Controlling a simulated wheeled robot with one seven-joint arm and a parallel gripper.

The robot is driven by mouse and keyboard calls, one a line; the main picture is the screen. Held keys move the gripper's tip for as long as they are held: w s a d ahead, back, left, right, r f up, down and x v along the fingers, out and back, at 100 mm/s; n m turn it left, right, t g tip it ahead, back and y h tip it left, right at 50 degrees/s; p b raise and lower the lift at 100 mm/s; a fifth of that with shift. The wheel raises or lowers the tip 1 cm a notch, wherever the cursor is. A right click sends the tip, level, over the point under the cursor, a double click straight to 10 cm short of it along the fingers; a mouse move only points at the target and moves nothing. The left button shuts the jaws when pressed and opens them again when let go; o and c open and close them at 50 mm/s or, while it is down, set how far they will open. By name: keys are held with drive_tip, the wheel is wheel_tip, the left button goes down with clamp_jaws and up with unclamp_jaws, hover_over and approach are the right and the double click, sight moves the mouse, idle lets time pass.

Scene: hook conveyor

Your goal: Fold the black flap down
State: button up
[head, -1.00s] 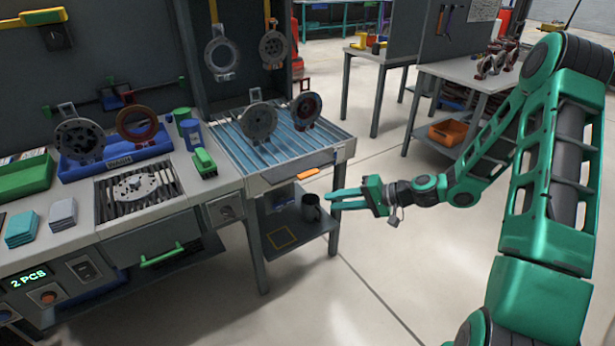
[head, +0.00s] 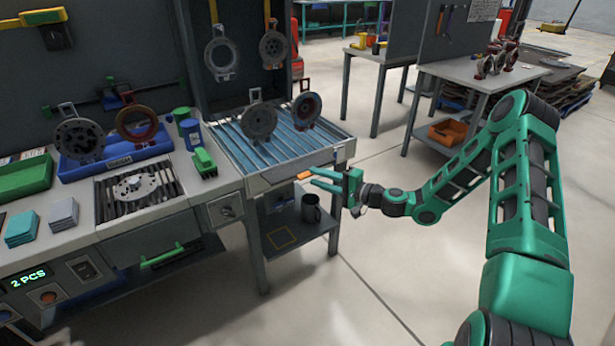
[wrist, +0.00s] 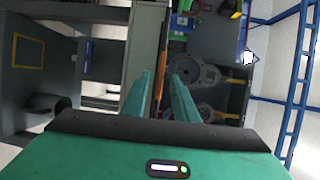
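A narrow dark strip (head: 283,178) with an orange grip (head: 303,176) runs along the front edge of the blue-slatted table; it looks like the black flap, seen nearly edge-on, so its angle is hard to tell. My gripper (head: 313,177) is at the right end of the orange grip, reaching in from the right. In the wrist view, my two long green fingers (wrist: 161,76) are apart. An orange-brown edge (wrist: 161,72) shows between them, with no clear contact.
The slatted table (head: 230,145) carries grey and dark red round parts with hooks. A mug (head: 311,208) stands on the shelf below. A workbench (head: 190,176) with a blue tray (head: 75,172) is at left.

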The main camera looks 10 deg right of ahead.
sight(309, 174)
drive_tip(key=shift+x, duration=2.1)
clamp_jaws()
drive_tip(key=shift+s+d+f, duration=0.1)
drive_tip(key=shift+f, duration=0.05)
